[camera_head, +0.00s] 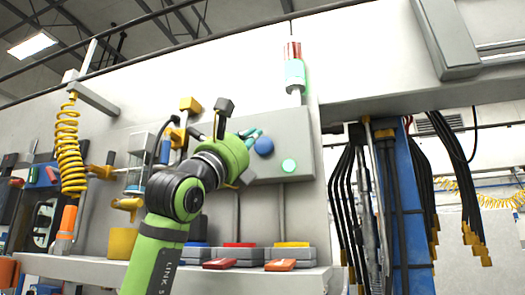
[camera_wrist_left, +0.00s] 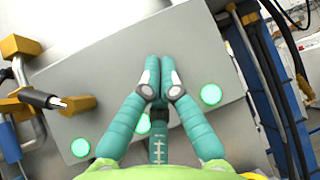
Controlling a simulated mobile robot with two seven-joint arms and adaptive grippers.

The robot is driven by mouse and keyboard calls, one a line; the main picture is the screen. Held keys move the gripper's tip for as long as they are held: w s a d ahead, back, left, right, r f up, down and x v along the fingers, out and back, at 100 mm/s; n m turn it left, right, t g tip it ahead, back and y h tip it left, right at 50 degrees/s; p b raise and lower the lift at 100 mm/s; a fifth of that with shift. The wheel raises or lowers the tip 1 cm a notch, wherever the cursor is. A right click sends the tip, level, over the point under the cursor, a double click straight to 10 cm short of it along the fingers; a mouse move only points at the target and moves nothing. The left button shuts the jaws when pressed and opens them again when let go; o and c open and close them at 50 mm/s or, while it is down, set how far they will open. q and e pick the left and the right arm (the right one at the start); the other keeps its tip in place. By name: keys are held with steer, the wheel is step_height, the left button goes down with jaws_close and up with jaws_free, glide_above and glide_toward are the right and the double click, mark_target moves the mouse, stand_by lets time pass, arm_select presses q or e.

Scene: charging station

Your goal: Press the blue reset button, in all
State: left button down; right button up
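The blue button (camera_head: 263,146) is on the grey control box (camera_head: 297,130) on the wall. My left gripper (camera_head: 255,133) is at the box, just up and left of the blue button in the head view; whether it touches anything cannot be told. In the left wrist view its teal fingers (camera_wrist_left: 158,66) are together at the tips with nothing between them, over the grey box face (camera_wrist_left: 110,62). The blue button does not show there. A lit green button (camera_head: 289,166) is below right of the blue one. My right gripper is out of view.
A red and green stack light (camera_head: 294,72) stands above the box. Below is a shelf (camera_head: 215,281) with red, blue and yellow items. A yellow coiled hose (camera_head: 69,150) hangs at left. Black cables and a blue post (camera_head: 403,210) are at right.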

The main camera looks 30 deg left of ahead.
arm_select(q)
steer(key=shift+s+d+b, duration=0.15)
steer(key=shift+s+b, duration=0.05)
steer(key=shift+s, duration=0.35)
steer(key=shift+s+d+b, duration=0.15)
steer(key=shift+s, duration=0.4)
